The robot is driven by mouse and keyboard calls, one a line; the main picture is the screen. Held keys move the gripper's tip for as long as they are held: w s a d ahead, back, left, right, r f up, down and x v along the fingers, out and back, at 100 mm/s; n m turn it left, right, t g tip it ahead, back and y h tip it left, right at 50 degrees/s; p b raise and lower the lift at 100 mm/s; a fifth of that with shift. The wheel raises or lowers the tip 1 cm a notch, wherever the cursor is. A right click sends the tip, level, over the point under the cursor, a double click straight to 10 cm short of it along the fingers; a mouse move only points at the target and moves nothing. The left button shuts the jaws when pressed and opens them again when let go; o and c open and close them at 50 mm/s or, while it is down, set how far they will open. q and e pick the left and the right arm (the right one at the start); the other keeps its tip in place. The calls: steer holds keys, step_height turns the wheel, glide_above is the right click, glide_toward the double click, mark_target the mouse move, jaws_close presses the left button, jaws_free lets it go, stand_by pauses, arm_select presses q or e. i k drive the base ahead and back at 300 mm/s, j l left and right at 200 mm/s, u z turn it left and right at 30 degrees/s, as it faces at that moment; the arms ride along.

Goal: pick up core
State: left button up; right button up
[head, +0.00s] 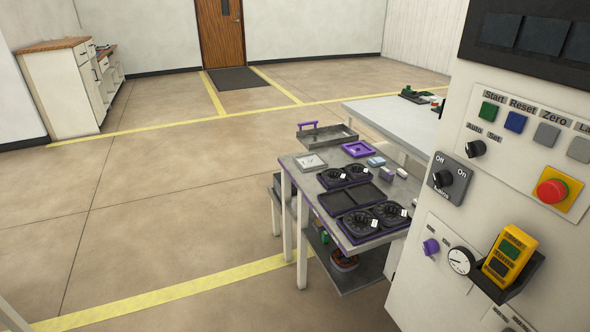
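Several black, round, slotted parts that look like cores sit in dark trays on a grey table (301,172) with purple edging. Two are in the far tray, a left one (333,176) and a right one (357,172). Two more are in the near tray, a left one (358,223) and a right one (388,212). Small white tags show beside some of them. A dark tray (350,198) between the two pairs looks empty. Neither of my grippers is in view.
A tall control cabinet (420,255) with buttons and a yellow meter (507,254) stands close on the right, partly hiding the table. A white workbench (385,115) is behind. A white cupboard (72,95) stands far left. The floor at left is clear.

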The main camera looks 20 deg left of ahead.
mark_target(363, 171)
steer(key=u, duration=0.3)
steer(key=z, duration=2.65)
steer(key=u, duration=2.65)
steer(key=i+j+z, duration=0.6)
steer(key=j+z, duration=0.25)
steer(key=j, duration=0.2)
steer(key=i+j+z, duration=0.2)
steer(key=j+z, duration=0.2)
steer(key=j, duration=0.3)
steer(key=j+z, duration=0.4)
steer(key=j, duration=0.25)
steer(key=j+z, duration=0.45)
steer(key=j, duration=0.3)
